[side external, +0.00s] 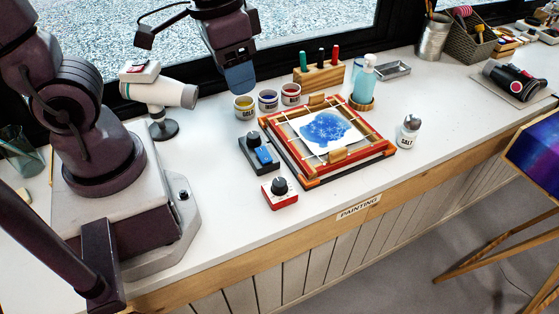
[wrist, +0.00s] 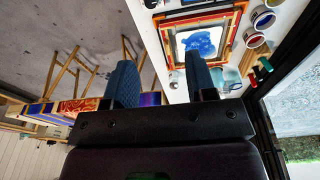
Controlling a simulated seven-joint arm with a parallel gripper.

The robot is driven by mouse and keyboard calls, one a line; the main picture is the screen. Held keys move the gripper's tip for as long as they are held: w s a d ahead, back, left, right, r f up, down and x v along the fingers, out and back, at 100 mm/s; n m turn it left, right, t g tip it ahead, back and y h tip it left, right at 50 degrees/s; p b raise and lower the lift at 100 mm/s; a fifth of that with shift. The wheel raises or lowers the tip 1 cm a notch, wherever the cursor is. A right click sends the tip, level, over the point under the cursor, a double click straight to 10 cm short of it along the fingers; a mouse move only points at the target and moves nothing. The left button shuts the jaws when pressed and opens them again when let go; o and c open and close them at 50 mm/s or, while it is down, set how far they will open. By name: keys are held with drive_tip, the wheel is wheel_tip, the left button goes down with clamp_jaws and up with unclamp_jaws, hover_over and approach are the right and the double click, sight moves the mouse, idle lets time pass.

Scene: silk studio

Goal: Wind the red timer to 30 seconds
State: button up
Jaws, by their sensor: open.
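The red timer (side external: 280,192) sits on the white bench near its front edge, left of the painting frame. It has a red base, a white panel and a dark round knob on top. I cannot read its dial. My gripper (side external: 240,78) hangs above the back of the bench, over the paint pots and well away from the timer. Its two blue pads stand apart in the wrist view (wrist: 160,85), with nothing between them. I cannot make out the timer for certain in the wrist view.
A dark box with a blue switch (side external: 264,154) stands just behind the timer. The red frame (side external: 372,157) holds a blue painting to its right. Paint pots (side external: 268,99), a white hairdryer-like device (side external: 165,92) and a salt shaker (side external: 408,131) stand nearby. Bench left of the timer is clear.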

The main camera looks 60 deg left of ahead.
wheel_tip(320, 180, down, 9)
drive_tip(key=w+d+n+g, duration=0.2)
drive_tip(key=g, duration=0.1)
drive_tip(key=n, duration=0.4)
hover_over(279, 182)
drive_tip(key=s, duration=0.3)
drive_tip(key=shift+y, duration=0.3)
drive_tip(key=f, duration=0.8)
drive_tip(key=shift+w+a, duration=0.1)
drive_tip(key=shift+w, duration=0.1)
drive_tip(key=shift+w+f+n+t, duration=0.4)
drive_tip(key=shift+w+f+n, duration=0.35)
drive_tip(key=shift+w+n, duration=0.65)
drive_tip(key=shift+n, duration=0.3)
drive_tip(key=shift+f, duration=2.45)
